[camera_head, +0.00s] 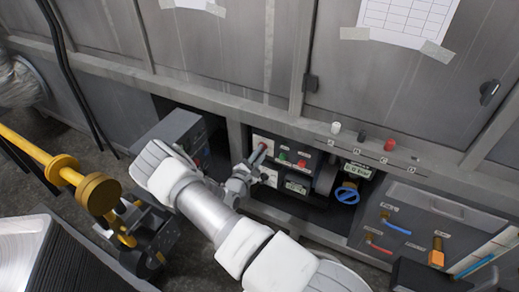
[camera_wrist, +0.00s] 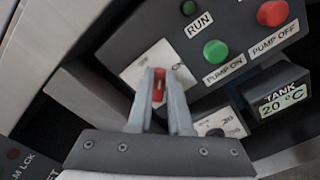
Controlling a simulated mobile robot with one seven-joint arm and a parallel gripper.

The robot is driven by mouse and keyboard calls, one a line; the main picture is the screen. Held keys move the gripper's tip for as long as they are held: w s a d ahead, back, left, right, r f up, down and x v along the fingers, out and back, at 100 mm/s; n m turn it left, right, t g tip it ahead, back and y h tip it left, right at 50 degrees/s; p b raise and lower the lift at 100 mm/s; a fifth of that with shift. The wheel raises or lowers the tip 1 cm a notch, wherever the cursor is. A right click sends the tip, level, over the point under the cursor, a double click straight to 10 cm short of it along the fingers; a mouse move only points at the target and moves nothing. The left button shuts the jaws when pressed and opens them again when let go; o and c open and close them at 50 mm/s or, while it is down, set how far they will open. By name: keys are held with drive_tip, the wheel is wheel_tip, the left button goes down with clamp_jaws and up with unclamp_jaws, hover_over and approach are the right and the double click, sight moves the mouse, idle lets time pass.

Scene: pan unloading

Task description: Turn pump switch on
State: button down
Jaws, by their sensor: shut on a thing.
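My gripper (camera_wrist: 161,76) is shut on a red switch handle (camera_wrist: 158,88) in the wrist view. The handle stands at a white plate (camera_wrist: 143,70) with a partly hidden "ON" mark beside the fingers. The fingers and the gripper body hide the lower part of the plate. In the head view my gripper (camera_head: 252,168) reaches the left end of the dark control panel (camera_head: 313,154), and a red tip (camera_head: 263,146) shows there. In the wrist view a green PUMP ON button (camera_wrist: 215,51) and a red PUMP OFF button (camera_wrist: 272,13) are to the right, apart from my fingers.
A tank display (camera_wrist: 283,98) reading 20 °C and a dial (camera_wrist: 220,123) are close to my gripper's right. A blue valve wheel (camera_head: 347,194) is right of the panel. A dark box (camera_head: 178,135) stands left of my gripper. A yellow pipe (camera_head: 35,152) runs at far left.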

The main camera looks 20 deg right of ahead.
drive_tip(key=shift+s+d+f+m+p, duration=0.1)
drive_tip(key=shift+f+m+p, duration=0.3)
drive_tip(key=shift+m, duration=1.15)
drive_tip(key=shift+s+a+f+m+p, duration=0.1)
drive_tip(key=shift+m+p, duration=0.45)
drive_tip(key=shift+m, duration=0.95)
drive_tip(key=shift+s+d+f+m+p, duration=0.15)
drive_tip(key=shift+m+p, duration=0.35)
drive_tip(key=shift+m, duration=1.05)
drive_tip(key=shift+w+f, duration=0.1)
drive_tip(key=shift+w, duration=0.05)
drive_tip(key=c, duration=0.8)
unclamp_jaws()
drive_tip(key=shift+c, duration=0.2)
drive_tip(key=p+v, duration=0.3)
drive_tip(key=v, duration=1.4)
